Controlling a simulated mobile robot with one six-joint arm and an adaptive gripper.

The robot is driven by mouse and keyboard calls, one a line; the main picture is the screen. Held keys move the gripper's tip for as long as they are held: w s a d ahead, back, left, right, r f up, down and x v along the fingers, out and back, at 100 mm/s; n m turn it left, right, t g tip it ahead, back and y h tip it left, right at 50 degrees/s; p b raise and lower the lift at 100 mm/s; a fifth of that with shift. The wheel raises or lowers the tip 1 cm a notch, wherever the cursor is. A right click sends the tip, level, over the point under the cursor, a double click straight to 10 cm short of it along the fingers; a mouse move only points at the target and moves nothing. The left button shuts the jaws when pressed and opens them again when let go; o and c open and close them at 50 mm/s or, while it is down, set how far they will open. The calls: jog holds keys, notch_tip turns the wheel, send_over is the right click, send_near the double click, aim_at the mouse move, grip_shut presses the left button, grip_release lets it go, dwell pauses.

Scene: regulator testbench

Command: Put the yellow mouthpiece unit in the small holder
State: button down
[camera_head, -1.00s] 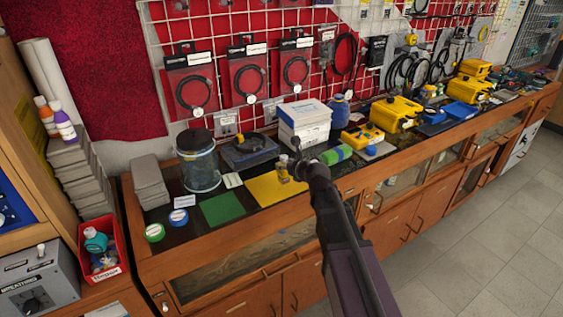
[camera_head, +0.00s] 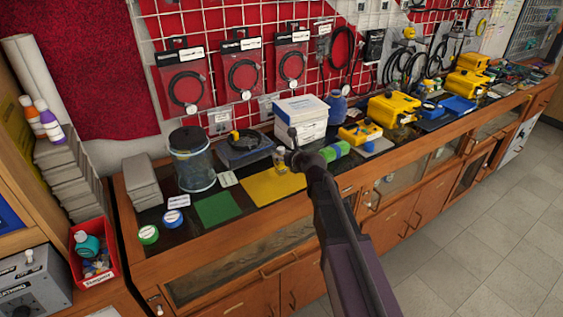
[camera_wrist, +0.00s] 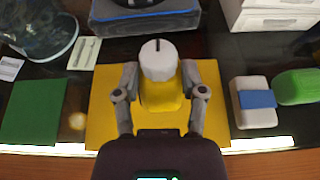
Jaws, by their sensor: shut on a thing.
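My gripper (camera_wrist: 160,82) is shut on a small white-capped yellow piece (camera_wrist: 160,60), with one finger on each side of it. This may be the yellow mouthpiece unit; its lower part blends with the yellow mat behind. In the head view, my gripper (camera_head: 284,158) is over the back right part of the yellow mat (camera_head: 262,190), and the held piece is mostly hidden. A dark tray (camera_head: 240,157) with a round black and yellow part on it stands behind the mat. I cannot tell which thing is the small holder.
A green mat (camera_head: 217,208) lies left of the yellow one, with a glass jar (camera_head: 192,165) behind. White boxes (camera_head: 301,125) stand behind my gripper. A green roll (camera_head: 335,150) and a white block with a blue band (camera_wrist: 250,115) lie to the right.

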jog(key=shift+w, duration=0.45)
jog(key=shift+w+d+f, duration=0.1)
jog(key=shift+d+f, duration=0.05)
jog(key=shift+f, duration=0.3)
jog(key=shift+s+f+b, duration=0.1)
jog(key=shift+s+b, duration=0.15)
jog(key=shift+b, duration=0.3)
jog(key=shift+w+f+b, duration=0.15)
jog(key=shift+f+b, duration=0.45)
jog(key=shift+f, duration=0.1)
jog(key=shift+f+b, duration=0.6)
jog(key=shift+f, duration=0.1)
jog(key=shift+c, duration=0.8)
grip_release()
jog(key=shift+r, duration=0.2)
